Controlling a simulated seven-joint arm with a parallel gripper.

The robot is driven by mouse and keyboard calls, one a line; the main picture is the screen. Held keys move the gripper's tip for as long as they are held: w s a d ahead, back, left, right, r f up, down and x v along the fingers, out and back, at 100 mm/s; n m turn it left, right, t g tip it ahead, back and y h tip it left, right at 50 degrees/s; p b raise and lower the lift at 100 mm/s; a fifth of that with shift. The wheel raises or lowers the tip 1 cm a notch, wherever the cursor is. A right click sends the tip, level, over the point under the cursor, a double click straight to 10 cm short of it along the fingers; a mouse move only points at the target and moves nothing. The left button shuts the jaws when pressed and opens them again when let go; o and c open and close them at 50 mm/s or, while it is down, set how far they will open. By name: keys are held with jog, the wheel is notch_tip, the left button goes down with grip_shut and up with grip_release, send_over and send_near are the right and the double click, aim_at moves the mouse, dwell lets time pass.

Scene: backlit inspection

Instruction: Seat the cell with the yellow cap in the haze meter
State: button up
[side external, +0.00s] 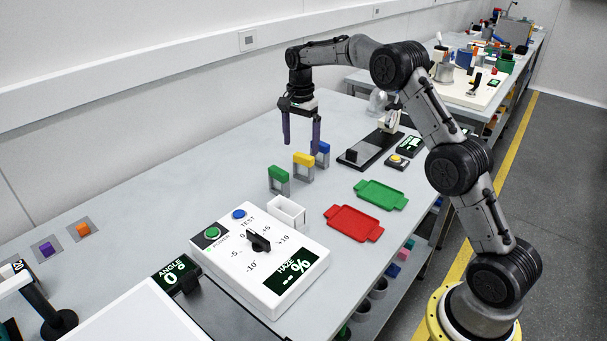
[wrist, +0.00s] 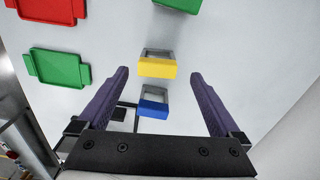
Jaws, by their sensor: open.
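The cell with the yellow cap (side external: 303,167) stands upright on the table, between the green-capped cell (side external: 279,179) and the blue-capped cell (side external: 322,154). The yellow cap also shows in the wrist view (wrist: 157,67), beyond the fingertips, with the blue cap (wrist: 153,109) between the fingers. My gripper (side external: 301,146) is open and empty, above the table near the cells; it also shows in the wrist view (wrist: 158,74). The haze meter (side external: 262,255) is a white box with a knob, buttons and a display. A white open-topped holder (side external: 287,211) adjoins its back edge.
A red tray (side external: 353,223) and a green tray (side external: 381,195) lie right of the cells. A dark rail fixture (side external: 368,149) stands behind them. An angle display (side external: 175,275) is left of the meter. Purple and orange blocks (side external: 83,229) lie far left.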

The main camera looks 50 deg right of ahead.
aim_at(304, 156)
jog(key=shift+s+d+f, duration=0.1)
jog(key=shift+d+f, duration=0.1)
jog(key=shift+f, duration=1.3)
jog(key=shift+s+d+f, duration=0.1)
jog(key=shift+d+f, duration=0.1)
jog(key=shift+f, duration=1.25)
jog(key=shift+c, duration=0.2)
jog(key=shift+r, duration=0.1)
grip_shut()
